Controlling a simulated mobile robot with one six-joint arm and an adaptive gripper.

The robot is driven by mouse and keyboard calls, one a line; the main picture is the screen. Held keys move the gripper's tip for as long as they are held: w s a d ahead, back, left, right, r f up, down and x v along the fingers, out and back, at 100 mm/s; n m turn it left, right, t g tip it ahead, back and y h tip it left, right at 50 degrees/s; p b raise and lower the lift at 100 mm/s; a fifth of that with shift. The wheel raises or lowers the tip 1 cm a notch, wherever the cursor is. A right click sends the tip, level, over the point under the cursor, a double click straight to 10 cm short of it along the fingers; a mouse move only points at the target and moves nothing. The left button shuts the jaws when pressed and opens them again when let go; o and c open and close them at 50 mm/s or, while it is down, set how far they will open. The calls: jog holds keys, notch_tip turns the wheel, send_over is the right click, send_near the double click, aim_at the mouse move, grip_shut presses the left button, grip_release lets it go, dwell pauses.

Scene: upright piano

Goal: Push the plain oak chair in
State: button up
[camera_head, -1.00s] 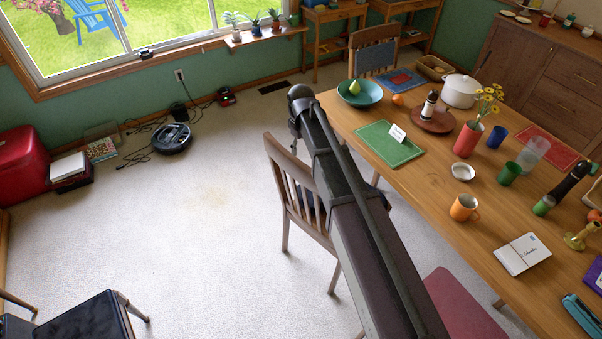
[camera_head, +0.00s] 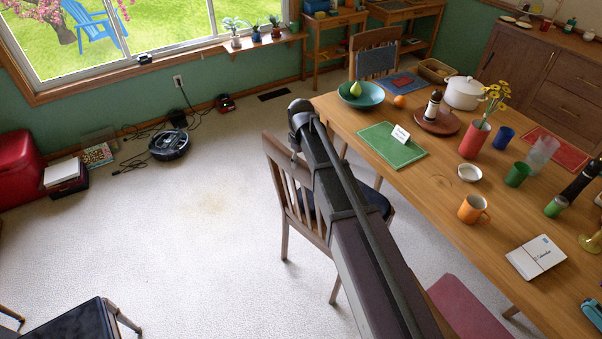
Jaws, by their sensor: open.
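A wooden chair with a slatted back (camera_head: 276,150) and a dark seat stands at the left long side of the dining table (camera_head: 440,225). It looks like the plain oak chair, but I cannot be sure. Its back faces the open floor, and its seat reaches toward the table edge. My arm crosses in front of it and hides part of its back and seat. The arm's dark far end shows just above the chair back. My gripper does not show, so its place relative to the chair is hidden.
A chair with a blue-grey pad (camera_head: 376,62) stands at the table's far end. A red-seated chair (camera_head: 466,308) is at the near side, and a black-seated one (camera_head: 75,322) at bottom left. A robot vacuum (camera_head: 169,144) sits by the wall. Carpet left of the chair is clear.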

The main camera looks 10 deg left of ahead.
aim_at(301, 168)
jog(key=shift+f+b, duration=1.6)
jog(key=shift+f, duration=0.35)
jog(key=shift+c, duration=0.2)
grip_shut()
